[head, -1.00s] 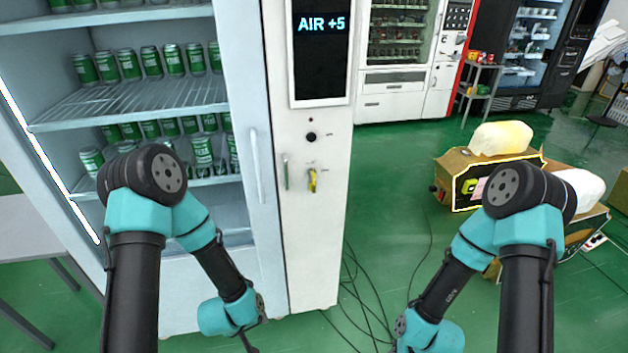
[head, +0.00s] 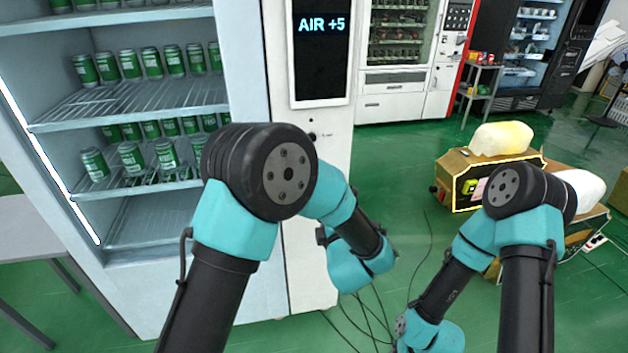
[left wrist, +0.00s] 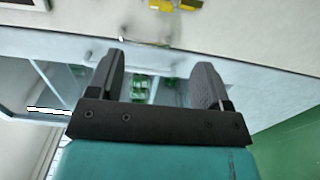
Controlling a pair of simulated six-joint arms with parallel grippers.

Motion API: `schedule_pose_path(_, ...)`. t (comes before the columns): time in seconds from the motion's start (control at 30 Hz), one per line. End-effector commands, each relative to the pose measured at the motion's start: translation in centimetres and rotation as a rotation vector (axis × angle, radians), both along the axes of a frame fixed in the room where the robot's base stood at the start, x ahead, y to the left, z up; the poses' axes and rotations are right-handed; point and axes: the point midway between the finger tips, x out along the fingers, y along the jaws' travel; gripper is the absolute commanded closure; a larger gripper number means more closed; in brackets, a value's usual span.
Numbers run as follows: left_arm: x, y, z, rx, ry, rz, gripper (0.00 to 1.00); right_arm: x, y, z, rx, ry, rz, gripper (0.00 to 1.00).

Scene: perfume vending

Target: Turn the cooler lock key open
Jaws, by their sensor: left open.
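The cooler (head: 240,45) stands at the left and centre, with its white control panel (head: 306,270) to the right of the shelves. The yellow key is hidden behind my left arm in the head view. In the left wrist view a yellow key (left wrist: 172,5) shows at the top edge, on the pale panel. My left gripper (left wrist: 157,82) is open and empty, with its fingers apart below the key in that picture and not touching it. The left fingertips cannot be made out in the head view. My right arm is at the right of the head view, with its gripper out of sight.
Green cans (head: 130,157) stand on the cooler shelves. Boxes with pale bundles (head: 503,139) lie on the floor at right. Cables (head: 372,318) run over the green floor.

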Motion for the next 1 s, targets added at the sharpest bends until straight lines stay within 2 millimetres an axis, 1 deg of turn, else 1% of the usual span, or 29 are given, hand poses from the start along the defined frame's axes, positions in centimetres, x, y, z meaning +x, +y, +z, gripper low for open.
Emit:
schedule_pose_path(0.27, 0.1, 0.1, -0.1, 0.001, 0.002, -0.001, 0.28, 0.0, 0.0, 0.0, 0.000, 0.000, 0.000, 0.57)
schedule_pose_path(0.47, 1.1, 0.3, -0.1, 0.001, 0.003, 0.000, 0.28, 0.0, 0.0, 0.0, 0.000, 0.000, 0.000, 0.57)
schedule_pose_path(0.67, 3.8, 1.1, -0.2, 0.001, 0.004, 0.001, 0.28, 0.0, 0.0, 0.0, 0.000, 0.000, 0.000, 0.57)
schedule_pose_path(1.0, 9.4, 2.5, -0.1, 0.002, 0.004, 0.001, 0.28, 0.0, 0.0, 0.0, 0.000, 0.000, 0.000, 0.57)
